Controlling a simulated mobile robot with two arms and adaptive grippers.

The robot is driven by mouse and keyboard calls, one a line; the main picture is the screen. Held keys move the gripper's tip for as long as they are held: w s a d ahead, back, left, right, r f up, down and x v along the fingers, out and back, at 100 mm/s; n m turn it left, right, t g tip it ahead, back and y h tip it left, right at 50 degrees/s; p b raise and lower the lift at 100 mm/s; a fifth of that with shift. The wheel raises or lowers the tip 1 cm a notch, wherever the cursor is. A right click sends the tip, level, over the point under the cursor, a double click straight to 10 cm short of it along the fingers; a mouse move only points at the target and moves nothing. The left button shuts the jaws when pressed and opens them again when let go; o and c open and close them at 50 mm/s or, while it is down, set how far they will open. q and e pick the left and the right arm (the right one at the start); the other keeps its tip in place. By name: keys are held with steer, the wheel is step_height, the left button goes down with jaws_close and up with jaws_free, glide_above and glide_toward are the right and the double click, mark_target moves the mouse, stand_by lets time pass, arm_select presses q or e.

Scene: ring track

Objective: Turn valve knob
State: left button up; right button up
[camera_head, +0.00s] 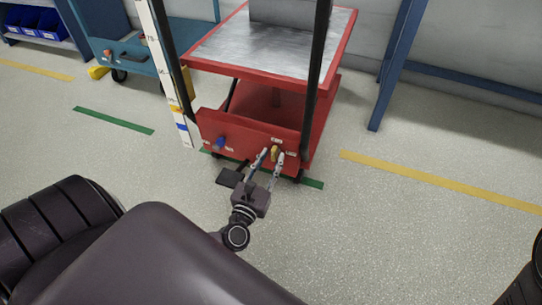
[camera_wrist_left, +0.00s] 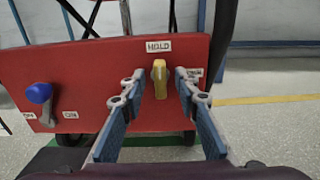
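The yellow valve knob (camera_wrist_left: 160,82) sits on the front of a red panel (camera_wrist_left: 80,75), under a label that reads HOLD. Its long bar stands upright. In the head view the knob (camera_head: 274,154) is small on the right part of the panel (camera_head: 246,133). My left gripper (camera_head: 270,162) is open in front of the panel. In the left wrist view its fingers (camera_wrist_left: 159,92) stand on either side of the knob, with a visible gap on each side. My right gripper is not in view.
A blue ball-ended lever (camera_wrist_left: 40,95) is on the panel's left side. The red lift table (camera_head: 330,50) has dark upright posts at its front. A black pedal (camera_head: 229,178) is low beside my left gripper. A blue cart (camera_head: 140,52) stands behind left. The right floor is clear.

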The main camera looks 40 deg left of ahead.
arm_select(q)
steer(key=shift+w, duration=0.15)
jaws_close()
